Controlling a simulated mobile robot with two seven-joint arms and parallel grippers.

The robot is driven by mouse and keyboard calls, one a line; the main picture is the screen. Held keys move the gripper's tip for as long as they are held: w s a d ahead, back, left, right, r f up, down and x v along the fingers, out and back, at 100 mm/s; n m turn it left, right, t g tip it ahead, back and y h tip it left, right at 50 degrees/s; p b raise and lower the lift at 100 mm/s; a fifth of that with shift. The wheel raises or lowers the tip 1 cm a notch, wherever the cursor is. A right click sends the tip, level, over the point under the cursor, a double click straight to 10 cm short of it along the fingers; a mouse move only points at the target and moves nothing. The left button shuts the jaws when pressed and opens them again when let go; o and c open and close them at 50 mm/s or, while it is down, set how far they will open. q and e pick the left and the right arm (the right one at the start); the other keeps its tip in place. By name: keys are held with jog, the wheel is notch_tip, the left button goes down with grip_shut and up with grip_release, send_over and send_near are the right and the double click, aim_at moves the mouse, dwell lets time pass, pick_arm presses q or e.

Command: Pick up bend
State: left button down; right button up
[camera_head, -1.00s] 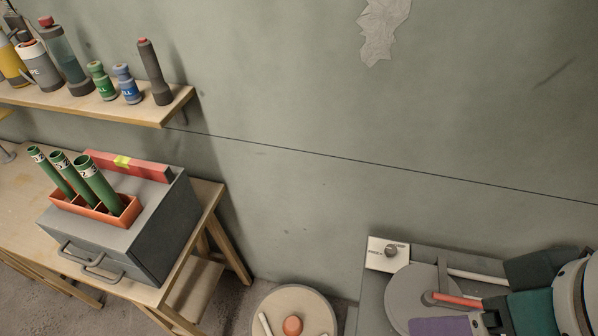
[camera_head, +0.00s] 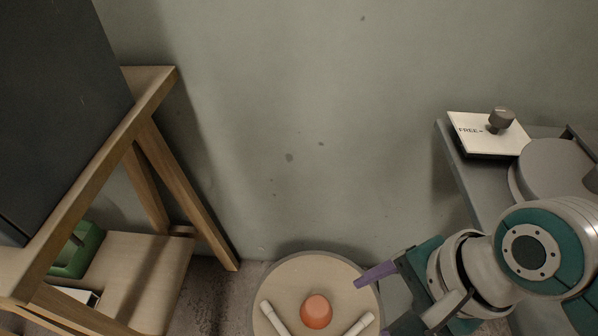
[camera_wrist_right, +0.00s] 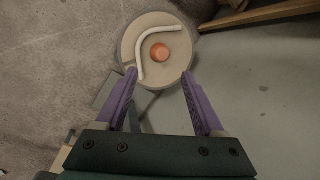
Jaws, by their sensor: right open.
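The bend is a white, curved piece of conduit lying on a round beige top (camera_head: 290,280). In the head view only two white lengths of it show, one on the left (camera_head: 273,318) and one on the right (camera_head: 358,325); the curve is cut off below. In the right wrist view the whole bend (camera_wrist_right: 138,48) curves around an orange knob (camera_wrist_right: 160,52) at the middle of the top. My right gripper (camera_head: 372,304) is open and empty, its purple fingers apart, above the right edge of the round top. My left gripper is not in view.
A grey bench with a white plate marked FREE (camera_head: 485,135) and a dark knob stands at the right. A wooden table (camera_head: 165,85) with a lower shelf (camera_head: 150,270) stands at the left, a green container (camera_head: 82,250) on that shelf. Wall behind is clear.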

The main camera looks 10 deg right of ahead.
jog(key=w+f+m+b, duration=0.1)
jog(key=f+m+b, duration=0.2)
jog(key=f+b, duration=0.5)
jog(key=w+a+f+m+b, duration=0.1)
jog(key=f+m+b, duration=0.2)
jog(key=f+b, duration=0.6)
jog(key=w+a+f+m+y+b, duration=0.1)
jog(key=f+m+b, duration=0.1)
jog(key=f+b, duration=0.7)
notch_tip(320, 180, down, 8)
jog(key=shift+r+m, duration=0.15)
jog(key=shift+m, duration=0.25)
jog(key=b+x, duration=0.4)
jog(key=shift+a, duration=0.1)
jog(key=b+x, duration=0.2)
jog(key=b, duration=0.1)
jog(key=b+x, duration=0.3)
jog(key=shift+w+a, duration=0.15)
jog(key=shift+a, duration=0.2)
grip_shut()
